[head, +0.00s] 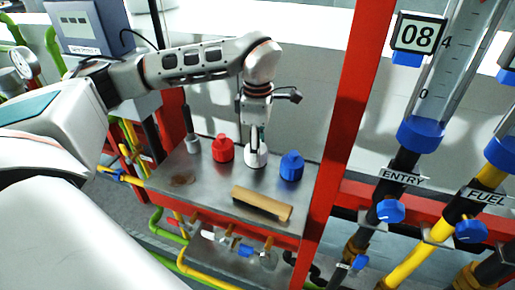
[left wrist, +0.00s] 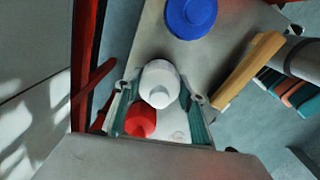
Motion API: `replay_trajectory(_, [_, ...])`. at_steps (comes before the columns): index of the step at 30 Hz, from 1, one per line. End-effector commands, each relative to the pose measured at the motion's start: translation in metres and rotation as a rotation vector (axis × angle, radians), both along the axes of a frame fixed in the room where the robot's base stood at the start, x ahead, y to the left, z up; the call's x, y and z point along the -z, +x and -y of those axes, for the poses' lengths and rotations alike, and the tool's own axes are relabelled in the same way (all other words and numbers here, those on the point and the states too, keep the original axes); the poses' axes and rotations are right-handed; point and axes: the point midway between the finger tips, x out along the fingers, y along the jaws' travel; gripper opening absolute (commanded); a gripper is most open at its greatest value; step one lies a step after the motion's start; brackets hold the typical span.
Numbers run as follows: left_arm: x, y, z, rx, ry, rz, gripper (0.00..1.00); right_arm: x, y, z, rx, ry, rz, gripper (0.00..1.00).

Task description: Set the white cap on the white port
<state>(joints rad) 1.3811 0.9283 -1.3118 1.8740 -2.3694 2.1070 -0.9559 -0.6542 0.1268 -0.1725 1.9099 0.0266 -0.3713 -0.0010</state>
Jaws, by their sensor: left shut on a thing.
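The white cap (head: 256,158) is at the steel tabletop between the red cap and the blue cap. My left gripper (head: 255,146) comes down on it from above and is shut on it. In the left wrist view the white cap (left wrist: 160,82) sits between the teal-padded fingers of the left gripper (left wrist: 163,92). I cannot tell whether the cap still touches the tabletop. I cannot make out the white port for certain. My right gripper is not in view.
A red cap (head: 222,149) stands close left and a blue cap (head: 291,166) close right on the steel table (head: 222,192). A wooden block (head: 262,203) lies in front. A dark-handled tool (head: 190,135) stands at left. A red post (head: 345,130) rises at right; pipes run below.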

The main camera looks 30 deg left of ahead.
Motion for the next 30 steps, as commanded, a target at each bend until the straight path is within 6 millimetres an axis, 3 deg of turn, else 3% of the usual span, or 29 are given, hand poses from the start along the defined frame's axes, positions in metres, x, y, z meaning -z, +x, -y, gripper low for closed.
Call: replay_trajectory(30, [0.012,0.000,0.000,-0.001,0.000,0.001,0.18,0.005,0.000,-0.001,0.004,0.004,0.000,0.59])
